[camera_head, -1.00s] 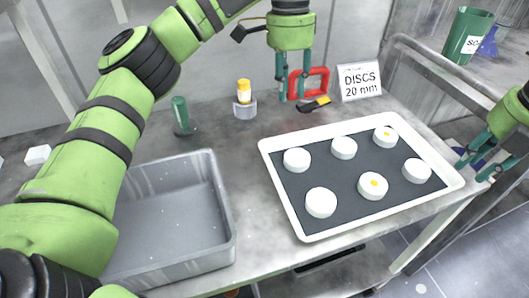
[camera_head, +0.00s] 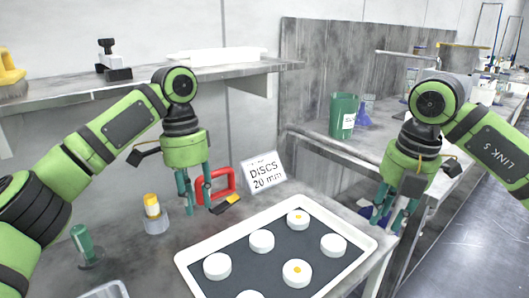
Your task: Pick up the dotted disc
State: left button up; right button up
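Several white discs lie on the dark mat of a white-rimmed tray (camera_head: 186,256).
A "DISCS 20 mm" sign (camera_head: 263,172) stands behind the tray. A red frame (camera_head: 226,181) and a yellow-black tool (camera_head: 226,205) are close to my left gripper. A yellow-capped bottle (camera_head: 152,205) and green cylinder (camera_head: 82,242) stand left. A green cup (camera_head: 343,115) stands on the back-right surface.

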aim_at(296, 273)
jog(key=k+l, duration=0.25)
jog(key=k, duration=0.2)
jog(key=k+l, duration=0.2)
jog(key=k, duration=0.25)
jog(key=k+l, duration=0.25)
jog(key=k, duration=0.25)
